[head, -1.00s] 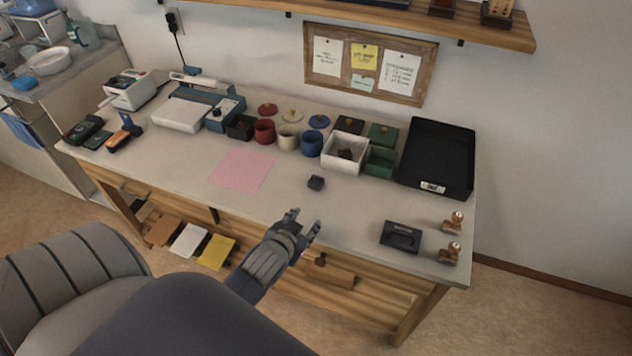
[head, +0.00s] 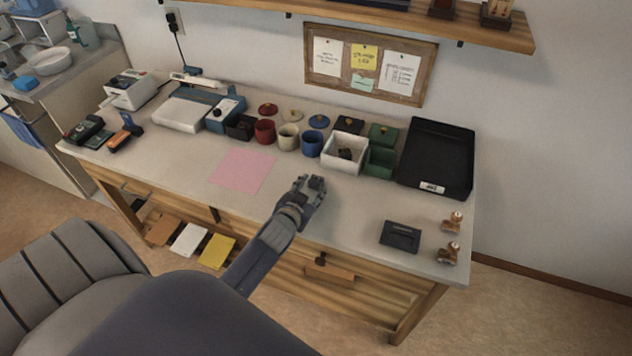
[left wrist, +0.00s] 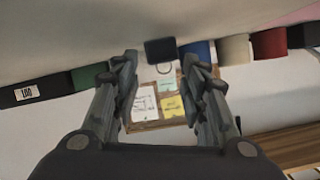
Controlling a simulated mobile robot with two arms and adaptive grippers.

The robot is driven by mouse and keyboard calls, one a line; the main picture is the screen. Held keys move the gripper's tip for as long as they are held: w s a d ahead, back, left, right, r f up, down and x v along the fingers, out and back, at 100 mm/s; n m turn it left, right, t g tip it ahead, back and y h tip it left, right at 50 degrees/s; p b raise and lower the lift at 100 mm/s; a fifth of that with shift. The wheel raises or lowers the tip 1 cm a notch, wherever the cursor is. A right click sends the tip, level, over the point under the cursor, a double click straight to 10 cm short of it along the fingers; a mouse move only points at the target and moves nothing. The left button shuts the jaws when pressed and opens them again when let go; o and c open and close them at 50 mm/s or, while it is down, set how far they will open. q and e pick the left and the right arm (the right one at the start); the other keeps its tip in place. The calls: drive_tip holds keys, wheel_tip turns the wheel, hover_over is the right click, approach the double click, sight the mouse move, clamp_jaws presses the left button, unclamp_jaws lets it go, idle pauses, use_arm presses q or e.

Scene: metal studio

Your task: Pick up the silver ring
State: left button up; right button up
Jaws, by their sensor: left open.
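The silver ring (left wrist: 164,68) shows as a thin, small loop in the left wrist view, against the white box behind. It appears to stand on a small dark block (left wrist: 160,50); the exact contact is too small to tell. In the head view the block (head: 317,183) sits on the workbench by my left fingertips, and I cannot make out the ring there. My left gripper (head: 311,188) is open. In the left wrist view its fingers (left wrist: 160,64) stand either side of the ring's line, with nothing held. My right gripper is not in view.
Behind are a white box (head: 333,158), a blue cup (head: 311,145), a green box (head: 380,163) and a black tray (head: 462,178). A pink sheet (head: 242,171) lies left. A black case (head: 400,236) and brass-coloured pieces (head: 450,252) stand right. The bench between is clear.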

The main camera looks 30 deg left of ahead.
sight(317, 179)
use_arm(q)
drive_tip(key=shift+r+x, duration=0.2)
drive_tip(key=shift+x, duration=0.95)
drive_tip(key=shift+r+x, duration=0.2)
drive_tip(key=shift+x, duration=0.9)
drive_tip(key=shift+w, duration=0.15)
drive_tip(key=shift+c, duration=0.2)
drive_tip(key=c, duration=0.4)
drive_tip(key=shift+c, duration=0.2)
